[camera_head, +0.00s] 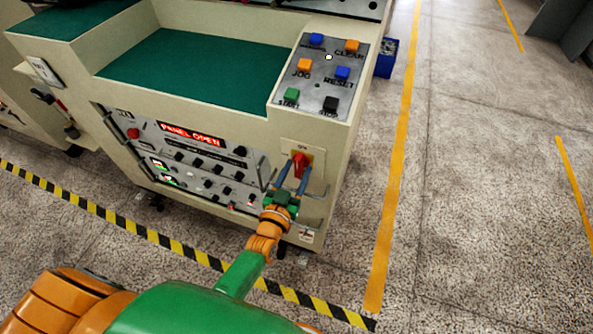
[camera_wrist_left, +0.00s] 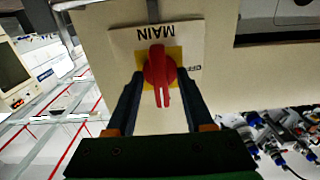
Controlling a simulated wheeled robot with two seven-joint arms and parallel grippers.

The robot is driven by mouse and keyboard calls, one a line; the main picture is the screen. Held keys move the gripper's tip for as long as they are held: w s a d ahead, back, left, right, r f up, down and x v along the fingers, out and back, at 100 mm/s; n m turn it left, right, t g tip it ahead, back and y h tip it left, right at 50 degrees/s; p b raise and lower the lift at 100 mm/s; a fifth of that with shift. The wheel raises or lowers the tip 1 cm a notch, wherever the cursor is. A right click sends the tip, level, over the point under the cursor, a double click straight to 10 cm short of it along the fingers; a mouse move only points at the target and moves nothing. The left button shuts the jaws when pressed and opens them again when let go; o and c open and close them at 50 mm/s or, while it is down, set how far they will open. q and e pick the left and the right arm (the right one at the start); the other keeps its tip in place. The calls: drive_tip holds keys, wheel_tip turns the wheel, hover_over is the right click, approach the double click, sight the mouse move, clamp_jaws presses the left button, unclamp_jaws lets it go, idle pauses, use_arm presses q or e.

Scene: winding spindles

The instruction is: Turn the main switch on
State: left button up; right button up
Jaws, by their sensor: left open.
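The main switch is a red rotary knob (camera_head: 300,163) on a yellow plate at the right end of the cream machine's front panel. In the left wrist view the red knob (camera_wrist_left: 160,70) sits near the middle, under a "MAIN" label, its long grip upright in the picture. A partly covered label, apparently "OFF", is beside it. My left gripper (camera_head: 295,174) is open, with its two blue-grey fingers pointing at the switch. In the wrist view the fingertips (camera_wrist_left: 160,80) lie one on each side of the knob; contact cannot be told. My right gripper is not in view.
A red display (camera_head: 190,134) reads "PANEL OPEN" above black knobs to the left. A metal handle (camera_head: 325,190) protrudes beside the switch. A sloped button panel (camera_head: 322,75) is above. Floor to the right is mostly clear, with a yellow line (camera_head: 396,150).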

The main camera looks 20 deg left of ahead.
use_arm(q)
drive_tip(key=s, duration=0.7)
drive_tip(key=shift+p, duration=0.3)
drive_tip(key=shift+a, duration=0.15)
